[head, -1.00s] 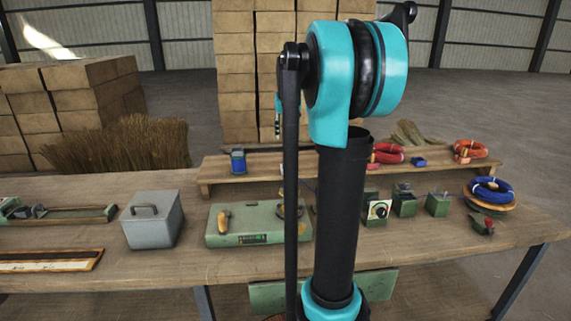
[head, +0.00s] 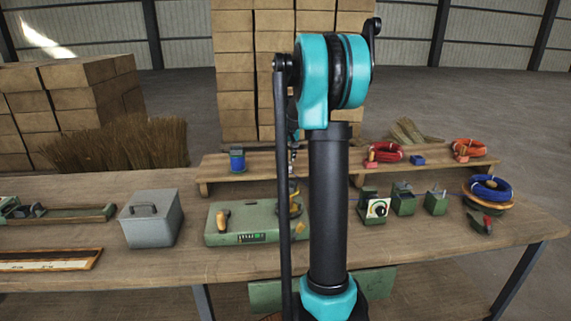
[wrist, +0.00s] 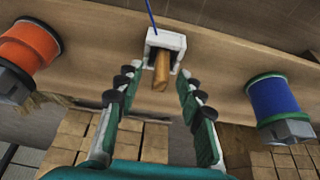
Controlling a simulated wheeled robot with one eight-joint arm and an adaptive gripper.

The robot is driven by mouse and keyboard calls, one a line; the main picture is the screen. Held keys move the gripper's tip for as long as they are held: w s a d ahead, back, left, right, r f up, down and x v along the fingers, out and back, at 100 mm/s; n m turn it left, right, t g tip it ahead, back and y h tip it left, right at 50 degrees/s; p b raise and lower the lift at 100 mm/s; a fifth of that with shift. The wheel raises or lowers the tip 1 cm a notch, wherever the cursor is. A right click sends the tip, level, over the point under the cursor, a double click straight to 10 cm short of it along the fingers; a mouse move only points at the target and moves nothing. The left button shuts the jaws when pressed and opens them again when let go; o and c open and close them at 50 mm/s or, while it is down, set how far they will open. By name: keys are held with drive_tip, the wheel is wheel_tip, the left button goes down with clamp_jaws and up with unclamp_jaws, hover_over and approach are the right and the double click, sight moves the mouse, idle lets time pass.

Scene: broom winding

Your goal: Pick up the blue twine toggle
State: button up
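The blue twine (wrist: 151,14) runs to a white bracket (wrist: 178,41) on the wooden shelf in the wrist view. A wooden toggle (wrist: 161,70) sits in the bracket and sticks out of it toward my gripper. My gripper (wrist: 157,76) is open, with one finger on each side of the toggle and visible gaps between. In the head view my own arm hides most of my gripper, and I cannot make out the toggle there.
An orange spool (wrist: 29,43) and a blue spool (wrist: 272,100) flank the bracket. The blue spool also shows on the raised shelf (head: 215,172) in the head view. A green scale (head: 250,222), grey box (head: 150,222) and several small green blocks stand on the workbench (head: 190,270).

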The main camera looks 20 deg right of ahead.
sight(286, 155)
drive_tip(key=shift+w+f, duration=0.15)
drive_tip(key=shift+f, duration=0.3)
clamp_jaws()
drive_tip(key=shift+r, duration=0.15)
wheel_tip(286, 155, up, 20)
drive_tip(key=s+a, duration=0.3)
drive_tip(key=s, duration=0.7)
drive_tip(key=s+a, duration=0.2)
drive_tip(key=s, duration=0.9)
drive_tip(key=shift+a, duration=0.4)
